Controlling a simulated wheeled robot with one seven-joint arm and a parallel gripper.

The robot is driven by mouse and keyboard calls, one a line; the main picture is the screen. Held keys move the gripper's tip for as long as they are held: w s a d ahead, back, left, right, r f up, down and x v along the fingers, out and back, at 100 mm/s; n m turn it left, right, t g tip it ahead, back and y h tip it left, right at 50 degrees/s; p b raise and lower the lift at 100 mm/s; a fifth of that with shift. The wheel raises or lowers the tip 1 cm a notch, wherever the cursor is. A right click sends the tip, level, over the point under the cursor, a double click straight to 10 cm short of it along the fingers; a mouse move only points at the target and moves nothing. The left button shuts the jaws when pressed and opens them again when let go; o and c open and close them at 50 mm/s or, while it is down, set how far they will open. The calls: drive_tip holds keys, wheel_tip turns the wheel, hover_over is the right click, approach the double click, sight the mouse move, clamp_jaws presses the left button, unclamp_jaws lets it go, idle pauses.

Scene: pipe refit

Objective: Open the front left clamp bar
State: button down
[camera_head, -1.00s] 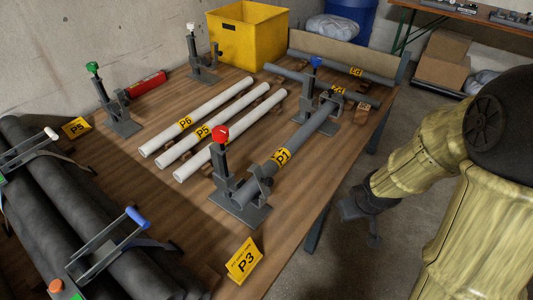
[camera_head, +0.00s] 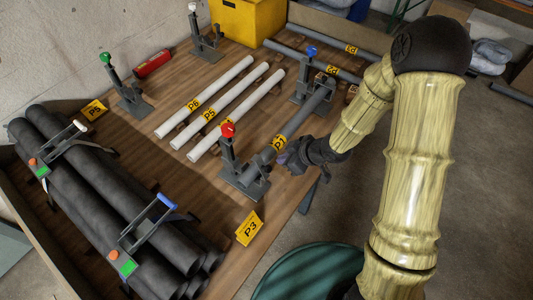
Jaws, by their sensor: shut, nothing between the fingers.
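The red-knobbed clamp (camera_head: 235,165) stands at the near edge of the wooden table, its handle upright, at the near end of the grey pipe P1 (camera_head: 292,125). The blue-knobbed clamp (camera_head: 310,80) stands at the pipe's far end, its handle also upright. Which of them is the front left one is not marked. My gripper (camera_head: 284,158) is at the table edge, just right of the red-knobbed clamp and close beside the near part of P1. It is shut and appears empty. Whether it touches the pipe or clamp I cannot tell. The red clamp's bar is small and hard to make out.
White pipes (camera_head: 225,105) lie left of P1. Green-knobbed (camera_head: 125,90) and white-knobbed (camera_head: 204,38) clamps stand farther back. A strapped bundle of black pipes (camera_head: 100,200) fills the left. A yellow P3 sign (camera_head: 249,228) stands at the near edge. A green round object (camera_head: 310,272) is below.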

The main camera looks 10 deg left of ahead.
sight(260, 165)
drive_tip(key=shift+a+f, duration=0.1)
drive_tip(key=x, duration=1)
drive_tip(key=shift+b, duration=0.35)
drive_tip(key=shift+f, duration=0.1)
drive_tip(key=shift+s+d+y+b, duration=0.1)
drive_tip(key=shift+d+y+b, duration=0.2)
drive_tip(key=shift+d+b, duration=0.05)
